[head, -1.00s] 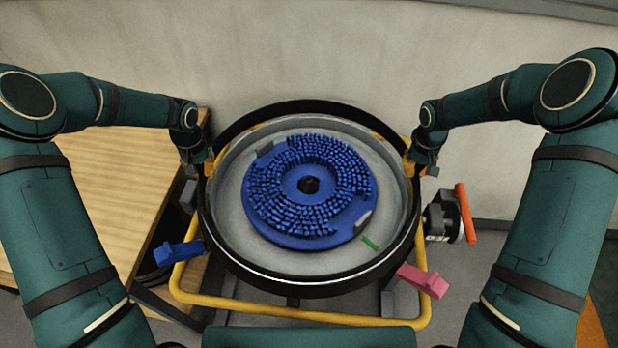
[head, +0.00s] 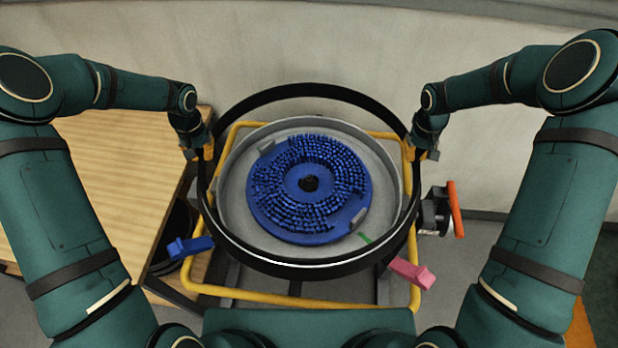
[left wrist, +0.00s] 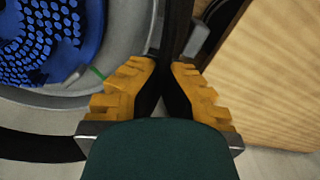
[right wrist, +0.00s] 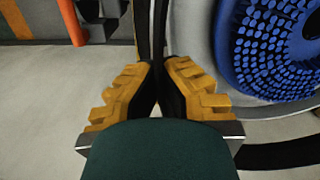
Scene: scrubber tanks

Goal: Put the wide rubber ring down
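The wide rubber ring (head: 308,90) is a large black band around the round grey tank (head: 237,158) in the head view. A gap shows between its far side and the tank rim; its near side passes in front of the tank. My left gripper (head: 208,156) is shut on the ring's left side, and my right gripper (head: 409,152) on its right side. In the left wrist view the fingers (left wrist: 163,68) pinch the dark band; in the right wrist view the fingers (right wrist: 160,68) do likewise. Whether the ring touches anything below is hidden.
A blue round brush (head: 308,183) lies inside the tank. A yellow tube frame (head: 270,298) surrounds the tank. A blue clamp (head: 190,246) and a pink clamp (head: 411,272) stick out in front. A wooden table (head: 110,185) is at left, an orange-handled valve (head: 455,208) at right.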

